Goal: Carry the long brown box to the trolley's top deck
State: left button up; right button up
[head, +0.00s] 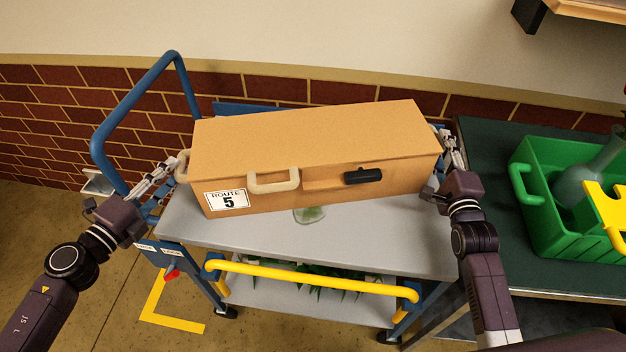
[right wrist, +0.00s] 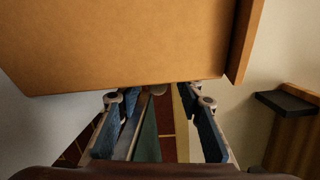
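The long brown box (head: 310,150) is over the trolley's top deck (head: 380,240), set at an angle to it, its lower front edge rising to the right. I cannot tell whether it touches the deck. It has pale handles, a black latch and a "ROUTE 5" label. My left gripper (head: 169,172) is at the pale handle on the box's left end; its grip is unclear. My right gripper (head: 445,155) is at the right end. In the right wrist view its fingers (right wrist: 159,115) stand apart, with the box (right wrist: 130,45) above and beyond them.
A clear glass object (head: 309,214) shows on the deck, partly hidden by the box. The trolley has a blue push handle (head: 135,105) and a yellow front bar (head: 310,277). A green crate (head: 545,205) stands on the dark table (head: 490,160) at the right. A brick wall is behind.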

pick_arm(q)
jog(key=v, duration=0.8)
pick_arm(e)
jog(key=s+a, duration=0.1)
jog(key=s, duration=1.1)
jog(key=shift+a+r, duration=0.2)
jog(key=shift+r, duration=0.05)
pick_arm(q)
jog(key=shift+s+r, duration=0.15)
pick_arm(e)
jog(key=shift+r, duration=0.1)
